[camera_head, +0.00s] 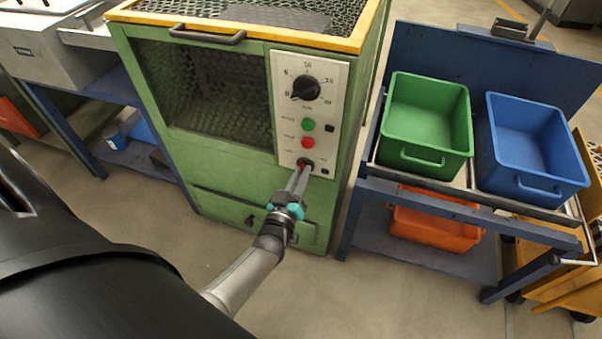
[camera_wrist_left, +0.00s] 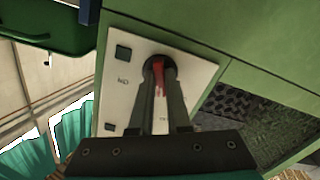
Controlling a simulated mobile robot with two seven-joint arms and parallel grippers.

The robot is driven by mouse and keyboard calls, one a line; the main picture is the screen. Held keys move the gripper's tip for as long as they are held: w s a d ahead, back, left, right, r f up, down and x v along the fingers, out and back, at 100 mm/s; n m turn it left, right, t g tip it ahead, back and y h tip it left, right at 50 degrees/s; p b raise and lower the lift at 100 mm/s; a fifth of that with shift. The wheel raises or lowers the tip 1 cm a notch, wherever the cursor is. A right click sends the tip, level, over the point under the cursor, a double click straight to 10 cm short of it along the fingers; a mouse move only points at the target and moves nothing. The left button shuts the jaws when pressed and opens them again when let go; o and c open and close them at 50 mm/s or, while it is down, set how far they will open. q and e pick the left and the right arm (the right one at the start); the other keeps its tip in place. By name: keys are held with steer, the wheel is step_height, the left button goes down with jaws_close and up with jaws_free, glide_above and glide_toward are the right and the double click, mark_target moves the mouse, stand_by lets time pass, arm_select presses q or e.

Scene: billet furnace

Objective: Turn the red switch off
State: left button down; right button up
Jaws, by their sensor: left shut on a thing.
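The red switch (camera_wrist_left: 159,70) sits on a dark round base low on the white control panel (camera_head: 285,125) of the green furnace (camera_head: 230,170). In the left wrist view its red handle lies between the two fingers of my left gripper (camera_wrist_left: 162,92). In the head view my left gripper (camera_head: 301,172) reaches the bottom of the panel, shut on the switch. The fingers hide much of the switch in the head view, so its exact turn is hard to tell there. My right gripper is not in view.
Above the switch are a red button (camera_head: 308,142), a green button (camera_head: 308,125) and a black dial (camera_head: 306,88). Right of the furnace a blue cart holds a green bin (camera_head: 425,120) and a blue bin (camera_head: 530,145), with an orange bin (camera_head: 435,228) below. Open floor lies in front.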

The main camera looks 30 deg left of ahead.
arm_select(q)
steer(key=shift+n, duration=2.1)
steer(key=c, duration=0.9)
jaws_free()
steer(key=shift+s, duration=0.1)
